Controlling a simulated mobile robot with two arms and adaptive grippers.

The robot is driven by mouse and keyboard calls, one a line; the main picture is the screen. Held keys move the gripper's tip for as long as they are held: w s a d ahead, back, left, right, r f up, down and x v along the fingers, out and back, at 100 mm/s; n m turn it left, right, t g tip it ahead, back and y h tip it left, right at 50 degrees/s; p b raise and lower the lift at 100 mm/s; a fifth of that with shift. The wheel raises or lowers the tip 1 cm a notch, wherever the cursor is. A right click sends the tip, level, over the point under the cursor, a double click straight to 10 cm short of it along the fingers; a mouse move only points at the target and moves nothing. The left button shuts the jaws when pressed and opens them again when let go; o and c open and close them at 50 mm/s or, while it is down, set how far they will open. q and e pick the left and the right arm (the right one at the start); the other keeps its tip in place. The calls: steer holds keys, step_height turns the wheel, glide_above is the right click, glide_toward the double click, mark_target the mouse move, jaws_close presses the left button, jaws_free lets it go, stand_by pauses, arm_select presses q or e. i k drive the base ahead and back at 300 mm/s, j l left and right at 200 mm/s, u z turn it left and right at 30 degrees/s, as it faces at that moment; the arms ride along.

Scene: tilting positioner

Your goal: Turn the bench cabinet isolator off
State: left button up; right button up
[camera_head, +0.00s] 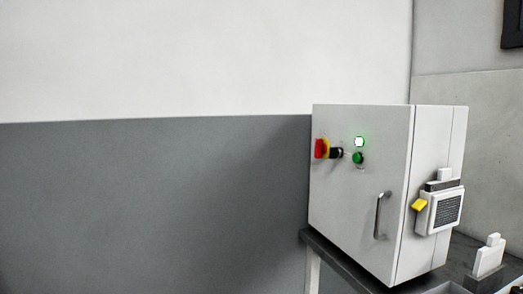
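The light grey bench cabinet (353,210) stands on a dark bench at the right. A metal door handle (380,215) is lower right on the front. Neither of my grippers is in view.
The dark bench top (352,267) shows a narrow front edge under the cabinet. A white grilled unit (446,211) with a yellow part (419,204) is on the cabinet's right side. A small white block (488,260) stands farther right. The space left of the cabinet is clear before the wall.

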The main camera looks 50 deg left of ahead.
mark_target(320, 147)
steer(key=u, duration=1.35)
